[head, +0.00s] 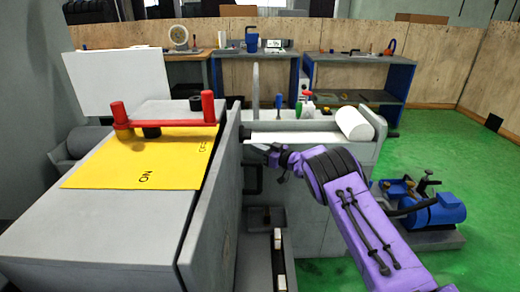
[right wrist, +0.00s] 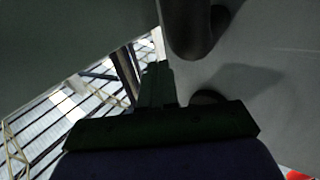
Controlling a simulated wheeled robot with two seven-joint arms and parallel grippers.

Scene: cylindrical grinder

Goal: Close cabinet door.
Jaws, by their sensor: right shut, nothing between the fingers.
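The grey cabinet door (head: 215,205) stands open in the head view, seen nearly edge-on and reaching toward me. A black handle (head: 253,180) shows at its right side. Right of it, the cabinet's inside (head: 265,220) is exposed. My right gripper (head: 268,150), on the purple arm, is shut and empty, just above and right of the handle; I cannot tell whether it touches the door. In the right wrist view the shut fingers (right wrist: 156,85) point at a grey surface, close to a dark rounded bar (right wrist: 192,30). My left gripper is not in view.
A grey machine cover with a yellow plate (head: 145,165) and red knobs fills the left. A white cylinder (head: 354,124) lies on the machine top at right. A blue motor unit (head: 430,210) stands on the green floor, which is open farther right. Workbenches line the back wall.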

